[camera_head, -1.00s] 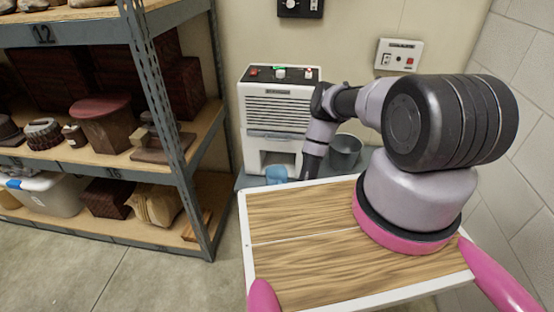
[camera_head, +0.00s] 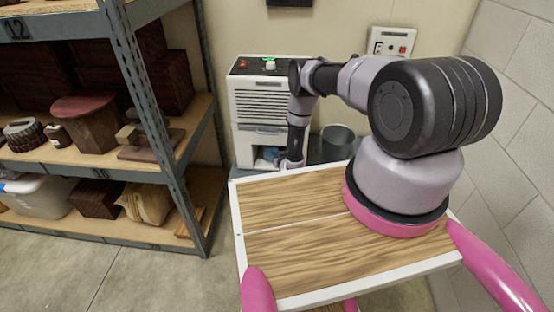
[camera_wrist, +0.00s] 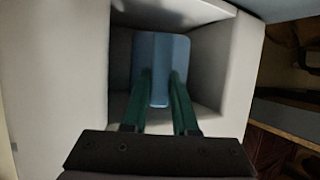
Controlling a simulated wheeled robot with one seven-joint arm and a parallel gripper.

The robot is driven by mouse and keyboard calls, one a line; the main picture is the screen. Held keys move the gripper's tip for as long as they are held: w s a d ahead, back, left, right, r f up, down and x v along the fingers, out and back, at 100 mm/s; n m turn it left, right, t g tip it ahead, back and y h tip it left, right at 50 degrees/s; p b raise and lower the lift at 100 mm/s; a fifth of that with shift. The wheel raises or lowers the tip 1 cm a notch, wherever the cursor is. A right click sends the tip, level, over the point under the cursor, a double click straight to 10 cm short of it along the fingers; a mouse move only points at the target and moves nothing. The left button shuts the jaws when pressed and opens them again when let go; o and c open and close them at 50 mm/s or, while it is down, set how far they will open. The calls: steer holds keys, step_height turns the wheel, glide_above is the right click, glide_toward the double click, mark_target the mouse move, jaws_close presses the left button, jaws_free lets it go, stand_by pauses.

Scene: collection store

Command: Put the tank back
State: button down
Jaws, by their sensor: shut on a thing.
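The blue tank (camera_head: 268,153) is at the opening low in the front of the white dehumidifier-like machine (camera_head: 262,103). In the wrist view the tank (camera_wrist: 161,55) sits inside the pale walls of the machine's bay (camera_wrist: 213,62), with a narrow blue part between my fingers. My gripper (camera_wrist: 160,82) has its green fingers shut on that part. How deep the tank sits, and whether it touches the back of the bay, I cannot tell. In the head view my arm hides the fingers and part of the tank.
A grey bucket (camera_head: 338,142) stands just right of my wrist. A metal shelf unit (camera_head: 165,150) with wooden objects and a plastic bin (camera_head: 38,196) stands at the left. A block wall (camera_head: 510,130) closes the right side. Open floor (camera_head: 125,270) lies at the front left.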

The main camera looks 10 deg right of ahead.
steer(key=shift+w+d, duration=0.1)
steer(key=shift+w, duration=0.2)
steer(key=shift+w+d+f, duration=0.1)
steer(key=shift+w+f, duration=0.1)
steer(key=shift+w, duration=0.05)
steer(key=shift+f, duration=1.55)
steer(key=shift+f, duration=0.1)
steer(key=c, duration=0.7)
jaws_free()
steer(key=v, duration=1.2)
